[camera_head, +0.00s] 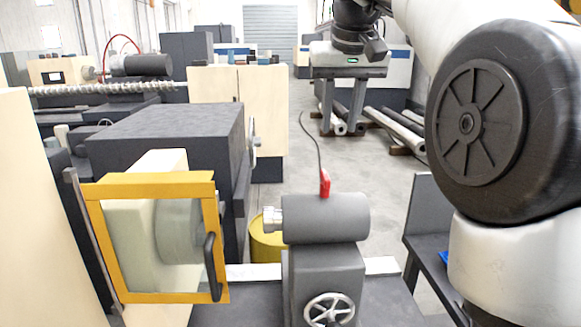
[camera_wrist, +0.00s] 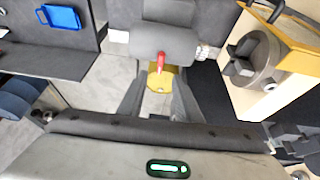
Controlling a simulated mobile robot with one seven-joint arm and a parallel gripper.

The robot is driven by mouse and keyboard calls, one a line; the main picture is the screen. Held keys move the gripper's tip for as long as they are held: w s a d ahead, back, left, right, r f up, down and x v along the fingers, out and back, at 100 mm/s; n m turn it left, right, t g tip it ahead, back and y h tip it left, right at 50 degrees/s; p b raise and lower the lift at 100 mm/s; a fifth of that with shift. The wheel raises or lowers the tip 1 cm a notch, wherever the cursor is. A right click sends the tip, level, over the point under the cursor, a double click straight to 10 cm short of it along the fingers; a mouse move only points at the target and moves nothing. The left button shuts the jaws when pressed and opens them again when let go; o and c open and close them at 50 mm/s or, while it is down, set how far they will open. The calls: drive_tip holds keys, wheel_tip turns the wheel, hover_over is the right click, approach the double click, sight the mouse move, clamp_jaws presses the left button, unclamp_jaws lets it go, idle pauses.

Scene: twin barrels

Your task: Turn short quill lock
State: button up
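The short quill lock appears to be the small red lever (camera_head: 325,184) standing on top of the grey tailstock body (camera_head: 330,218). A thin dark curved line rises from its top in the head view. In the wrist view the red lever (camera_wrist: 161,61) is at upper centre, beyond and between my fingertips. My gripper (camera_head: 340,128) points downward above and behind the tailstock in the head view. Its two fingers are clearly apart with nothing between them, also in the wrist view (camera_wrist: 160,95). It does not touch the lever.
A silver handwheel (camera_head: 329,310) is on the tailstock's front. A yellow-framed guard (camera_head: 150,298) covers the chuck (camera_head: 180,230) at left. A yellow barrel (camera_head: 266,246) stands behind the tailstock. A dark bench with a blue item (camera_wrist: 62,17) is at one side. Metal bars (camera_head: 395,125) lie on the floor.

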drive_tip(key=w, duration=0.3)
drive_tip(key=b, duration=0.2)
approach(326, 175)
drive_tip(key=x, duration=0.8)
drive_tip(key=shift+w+f, duration=0.15)
drive_tip(key=shift+w, duration=0.05)
clamp_jaws()
